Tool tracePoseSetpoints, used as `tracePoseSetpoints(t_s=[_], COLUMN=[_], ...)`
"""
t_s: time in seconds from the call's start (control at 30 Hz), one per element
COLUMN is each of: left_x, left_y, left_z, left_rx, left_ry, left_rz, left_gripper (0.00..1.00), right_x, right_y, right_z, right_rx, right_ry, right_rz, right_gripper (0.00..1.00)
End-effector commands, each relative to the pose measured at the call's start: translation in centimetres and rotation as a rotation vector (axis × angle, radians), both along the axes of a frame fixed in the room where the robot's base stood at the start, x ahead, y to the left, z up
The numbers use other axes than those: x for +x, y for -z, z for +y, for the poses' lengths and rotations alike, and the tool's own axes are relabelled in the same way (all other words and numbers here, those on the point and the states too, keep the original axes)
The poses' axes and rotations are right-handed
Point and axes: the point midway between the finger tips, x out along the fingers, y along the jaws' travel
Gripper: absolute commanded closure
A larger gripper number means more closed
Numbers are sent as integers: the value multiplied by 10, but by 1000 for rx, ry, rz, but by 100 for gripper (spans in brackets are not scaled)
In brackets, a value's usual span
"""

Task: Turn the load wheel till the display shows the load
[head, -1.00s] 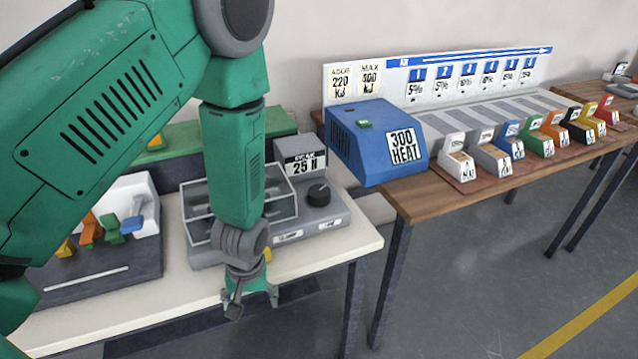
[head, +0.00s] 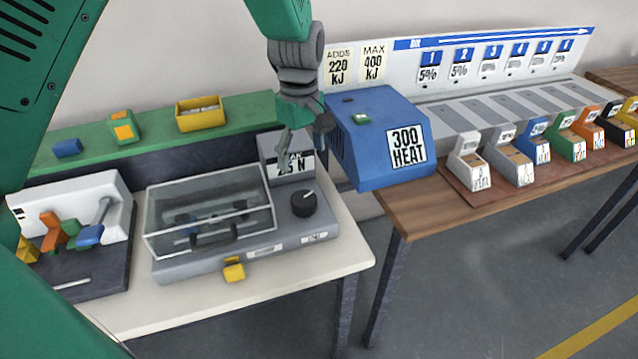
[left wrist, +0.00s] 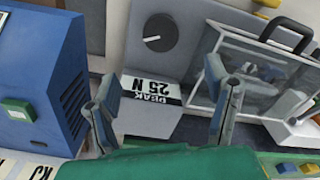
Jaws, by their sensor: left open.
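The load wheel is a black round knob (head: 304,204) with a pale mark, on the right of the grey test machine (head: 185,268); it also shows in the left wrist view (left wrist: 160,32). Behind it stands the display (head: 293,166), partly hidden by my gripper in the head view. In the left wrist view the display (left wrist: 150,90) appears upside down and reads PEAK 25 N. My left gripper (head: 304,148) is open and empty, above and behind the wheel, in front of the display. Its spread fingers (left wrist: 160,75) do not touch the wheel. My right gripper is out of view.
A clear-walled box (head: 208,215) with a handle sits left of the wheel. The blue 300 HEAT unit (head: 385,140) stands close on the right. A green shelf (head: 160,125) with a yellow bin (head: 202,113) runs behind. The white table's front right corner (head: 350,255) is bare.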

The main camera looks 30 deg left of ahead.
Motion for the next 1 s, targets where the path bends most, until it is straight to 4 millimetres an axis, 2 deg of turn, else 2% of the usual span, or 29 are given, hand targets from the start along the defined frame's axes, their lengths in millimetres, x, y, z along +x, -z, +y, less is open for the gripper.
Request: tracePoseSetpoints(t_s=[0.07,0.17,0.27,0.5,0.7,0.83,1.0], left_x=[0,-2,-2,1,-1,-1,0], left_y=[-4,4,21,76,111,125,132], left_z=[-1,-1,-1,-1,-1,-1,-1], left_rx=[-4,-5,-4,-4,-3,-3,-3], left_ry=[-14,-18,-17,-15,-14,-14,-14], left_rz=[1,1,3,7,3,2,1], left_gripper=[29,29,29,29,29,29,29], right_x=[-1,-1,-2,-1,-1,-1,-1], right_y=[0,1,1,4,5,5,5], right_z=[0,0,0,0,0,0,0], right_rx=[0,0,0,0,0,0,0], right_ry=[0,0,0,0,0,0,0], right_rz=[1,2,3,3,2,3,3], right_gripper=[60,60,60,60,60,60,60])
